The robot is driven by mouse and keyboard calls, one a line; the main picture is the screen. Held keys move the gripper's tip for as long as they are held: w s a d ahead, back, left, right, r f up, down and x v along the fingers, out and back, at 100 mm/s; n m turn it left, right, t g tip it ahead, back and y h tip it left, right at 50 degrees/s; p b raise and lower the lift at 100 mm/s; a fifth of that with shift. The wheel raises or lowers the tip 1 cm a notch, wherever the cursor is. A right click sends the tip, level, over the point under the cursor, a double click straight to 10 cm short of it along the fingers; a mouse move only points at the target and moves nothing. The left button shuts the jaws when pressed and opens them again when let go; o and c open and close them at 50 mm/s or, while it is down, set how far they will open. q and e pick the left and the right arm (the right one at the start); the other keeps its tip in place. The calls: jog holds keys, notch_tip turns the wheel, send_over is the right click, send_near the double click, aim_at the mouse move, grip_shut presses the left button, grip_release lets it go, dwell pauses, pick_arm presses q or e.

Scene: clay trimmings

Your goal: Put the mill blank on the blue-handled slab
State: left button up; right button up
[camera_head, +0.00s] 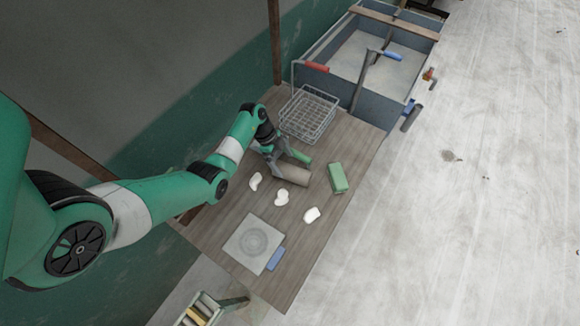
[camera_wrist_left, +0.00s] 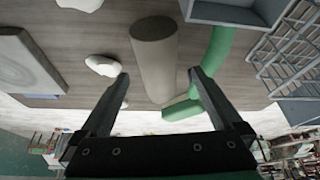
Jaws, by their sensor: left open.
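A plain grey-brown cylinder, taken as the mill blank (camera_head: 293,173), lies on its side on the wooden table; it also shows in the left wrist view (camera_wrist_left: 155,62). My left gripper (camera_head: 274,165) is open at the cylinder's left end. In the left wrist view its fingers (camera_wrist_left: 158,78) stand on either side of the cylinder with visible gaps. A curved green piece (camera_wrist_left: 208,65) lies beside the cylinder, near the right-hand finger. The blue-handled slab (camera_head: 238,240) is a flat grey square with a round mark, lying at the table's near end. My right gripper is out of view.
Three white lumps (camera_head: 281,197) lie between the cylinder and the slab. A green block (camera_head: 338,178) lies right of the cylinder. A wire basket (camera_head: 308,113) and a grey-blue bin (camera_head: 372,92) stand at the far end. The slab's top looks bare.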

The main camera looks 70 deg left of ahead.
pick_arm(q)
jog(key=p+v, duration=0.1)
jog(key=v, duration=0.4)
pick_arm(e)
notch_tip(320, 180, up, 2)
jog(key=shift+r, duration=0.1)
